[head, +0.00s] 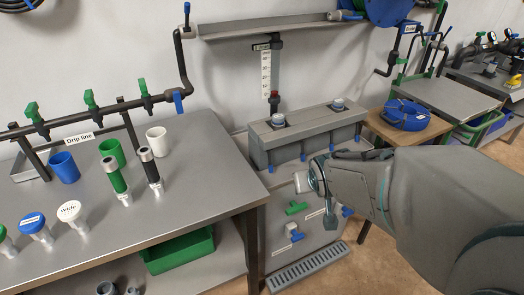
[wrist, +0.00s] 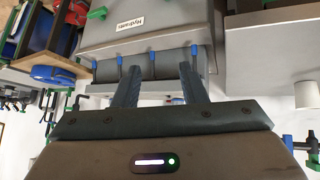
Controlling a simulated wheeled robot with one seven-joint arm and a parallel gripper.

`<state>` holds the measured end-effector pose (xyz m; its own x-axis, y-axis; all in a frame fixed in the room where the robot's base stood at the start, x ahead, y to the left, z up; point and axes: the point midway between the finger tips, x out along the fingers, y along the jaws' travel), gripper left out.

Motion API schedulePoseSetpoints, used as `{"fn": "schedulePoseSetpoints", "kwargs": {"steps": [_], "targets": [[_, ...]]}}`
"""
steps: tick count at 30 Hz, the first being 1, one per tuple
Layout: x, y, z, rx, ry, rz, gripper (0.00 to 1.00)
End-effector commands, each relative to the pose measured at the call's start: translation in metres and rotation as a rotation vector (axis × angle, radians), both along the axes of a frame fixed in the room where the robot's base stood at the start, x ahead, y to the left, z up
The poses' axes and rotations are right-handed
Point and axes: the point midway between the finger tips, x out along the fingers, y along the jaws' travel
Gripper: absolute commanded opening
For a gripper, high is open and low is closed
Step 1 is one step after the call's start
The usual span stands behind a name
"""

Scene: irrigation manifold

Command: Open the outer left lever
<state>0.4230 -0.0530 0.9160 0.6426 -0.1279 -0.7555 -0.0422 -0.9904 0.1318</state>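The task's lever is not marked, and I cannot tell which row it belongs to. Small blue levers line the front of the grey trough (head: 310,135); the leftmost (head: 270,169) hangs below the left end. The drip line pipe (head: 62,122) carries green levers, the leftmost (head: 33,112) upright, and a blue lever (head: 178,100) at its right end. My gripper (head: 308,182) is in front of the trough, above the lower panel. In the wrist view my gripper (wrist: 159,72) is open and empty, with blue levers (wrist: 152,55) beyond its fingers.
The left bench (head: 180,196) holds cups, bottles and capped fittings. A lower panel (head: 328,226) has green (head: 297,208) and blue (head: 294,234) handles, with a grate (head: 308,268) below. A wooden table (head: 400,130) bears a blue hose coil (head: 405,114).

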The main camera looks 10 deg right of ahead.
Motion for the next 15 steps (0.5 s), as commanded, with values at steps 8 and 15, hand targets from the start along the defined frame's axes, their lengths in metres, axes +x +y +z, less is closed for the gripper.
{"fn": "schedulePoseSetpoints", "kwargs": {"steps": [8,15], "targets": [[0.067,-0.015,-0.089,-0.012,-0.318,0.118,0.38],[0.095,-0.005,-0.143,0.078,-0.587,0.26,0.38]]}}
